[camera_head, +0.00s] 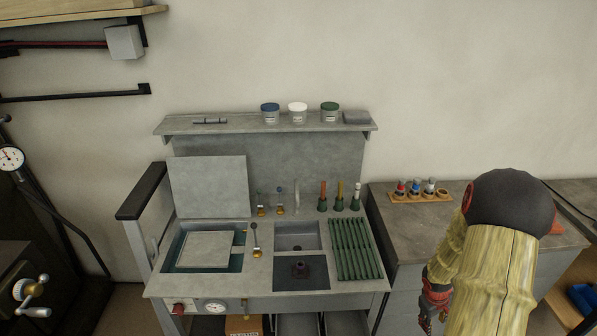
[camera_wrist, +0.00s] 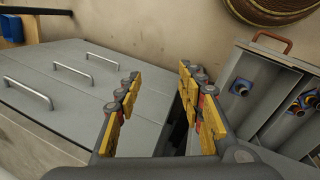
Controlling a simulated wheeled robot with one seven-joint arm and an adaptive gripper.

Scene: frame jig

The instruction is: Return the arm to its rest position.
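My gripper (camera_wrist: 158,105) is open and empty in the wrist view. Its two yellow-padded fingers stand apart, with nothing between them. In the head view my arm is at the right, in front of the grey side counter, with its wrist end hanging low; the gripper (camera_head: 432,298) shows only in part there, at the arm's lower left. It is to the right of the grey workbench (camera_head: 260,284) and touches nothing that I can see.
A wooden rack with small bottles (camera_head: 420,197) stands on the side counter (camera_head: 390,225) near my arm. In the wrist view, a grey cabinet with bar handles (camera_wrist: 75,85) is at left and an open grey case (camera_wrist: 262,85) at right.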

